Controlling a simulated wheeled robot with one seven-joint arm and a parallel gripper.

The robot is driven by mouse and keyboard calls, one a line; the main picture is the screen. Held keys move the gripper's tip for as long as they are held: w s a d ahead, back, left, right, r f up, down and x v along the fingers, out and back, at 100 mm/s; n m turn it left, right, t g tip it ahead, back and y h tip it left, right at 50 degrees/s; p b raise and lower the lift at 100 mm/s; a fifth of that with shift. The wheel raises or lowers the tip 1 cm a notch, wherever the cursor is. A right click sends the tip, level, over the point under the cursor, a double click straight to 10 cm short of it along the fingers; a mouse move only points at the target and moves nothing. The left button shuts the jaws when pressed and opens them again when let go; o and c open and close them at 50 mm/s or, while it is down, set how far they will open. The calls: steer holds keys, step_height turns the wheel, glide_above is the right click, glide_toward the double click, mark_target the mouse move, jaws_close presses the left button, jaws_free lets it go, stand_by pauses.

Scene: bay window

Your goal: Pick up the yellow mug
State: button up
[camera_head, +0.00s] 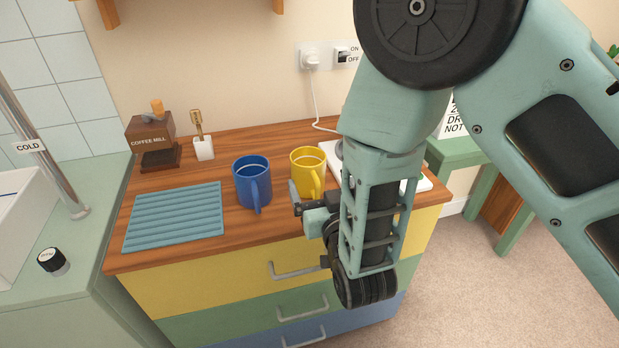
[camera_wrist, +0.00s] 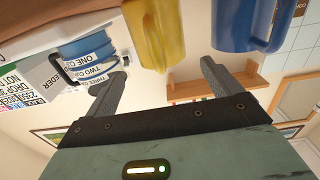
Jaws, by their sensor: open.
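The yellow mug (camera_head: 307,168) stands upright on the wooden counter top, right of the blue mug (camera_head: 251,184). Its handle faces the front edge. My gripper (camera_head: 297,200) is at the counter's front edge, just in front of the yellow mug's handle, with a finger near it. In the wrist view, my gripper (camera_wrist: 165,68) is open with nothing between its fingers. There the yellow mug (camera_wrist: 150,30) is just beyond the fingertips, in line with the gap, and the blue mug (camera_wrist: 243,25) is beyond the right finger. I cannot tell if anything touches.
A blue ribbed mat (camera_head: 173,217) lies at the counter's left. Behind it stand a coffee mill (camera_head: 152,138) and a white holder (camera_head: 203,149). A white appliance (camera_head: 332,151) is right of the mugs, partly behind my arm. A drawer handle (camera_head: 293,272) juts out below.

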mark_target(313, 171)
steer(key=shift+x, duration=2.85)
steer(key=shift+s+a, duration=0.1)
steer(key=c, duration=1.2)
